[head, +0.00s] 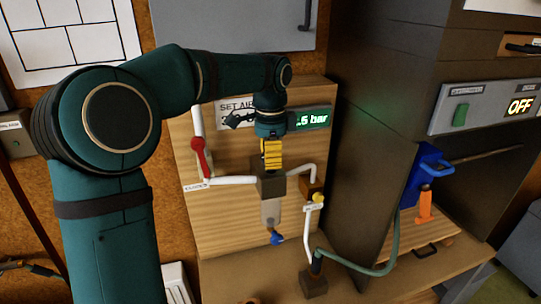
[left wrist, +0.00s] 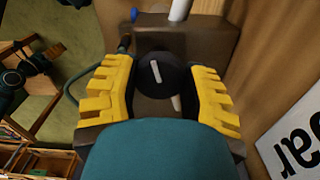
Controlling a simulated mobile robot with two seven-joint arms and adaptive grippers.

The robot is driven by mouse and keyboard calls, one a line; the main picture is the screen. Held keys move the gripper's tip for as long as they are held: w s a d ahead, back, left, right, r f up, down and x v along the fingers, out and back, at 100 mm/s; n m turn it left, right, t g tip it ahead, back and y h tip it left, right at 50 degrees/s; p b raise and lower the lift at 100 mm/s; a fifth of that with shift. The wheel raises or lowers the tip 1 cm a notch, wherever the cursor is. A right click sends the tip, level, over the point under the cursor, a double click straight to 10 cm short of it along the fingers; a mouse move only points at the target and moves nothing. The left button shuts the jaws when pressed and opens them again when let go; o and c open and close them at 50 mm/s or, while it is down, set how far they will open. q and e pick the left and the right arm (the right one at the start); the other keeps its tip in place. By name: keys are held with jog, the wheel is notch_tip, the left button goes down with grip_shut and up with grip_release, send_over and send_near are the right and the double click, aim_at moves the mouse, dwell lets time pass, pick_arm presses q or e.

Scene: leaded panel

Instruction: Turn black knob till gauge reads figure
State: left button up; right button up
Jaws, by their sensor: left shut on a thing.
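My left gripper (head: 271,154), with yellow fingers, is in front of the brown regulator block (head: 270,187) on the wooden panel. In the left wrist view it is shut on the round black knob (left wrist: 158,76), one finger on each side. The knob's white pointer line stands nearly upright there, tilted slightly. In the head view the knob is hidden by the gripper. The gauge (head: 314,117) is a green lit display ending in ".5 bar"; my arm hides its front part. A white sign (head: 233,108) reads "SET AIR", with its figure mostly covered.
A red handle (head: 200,157) is on the pipe left of the block, above a tag (head: 196,187) that seems to read "CLOSED". A green hose (head: 370,271) runs right to a blue tool (head: 427,168).

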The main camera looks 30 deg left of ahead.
pick_arm(q)
jog(key=shift+f+m, duration=0.15)
jog(key=shift+m, duration=0.45)
jog(key=o, duration=1.2)
jog(key=shift+o, duration=0.2)
notch_tip(320, 180, up, 12)
dwell(0.3)
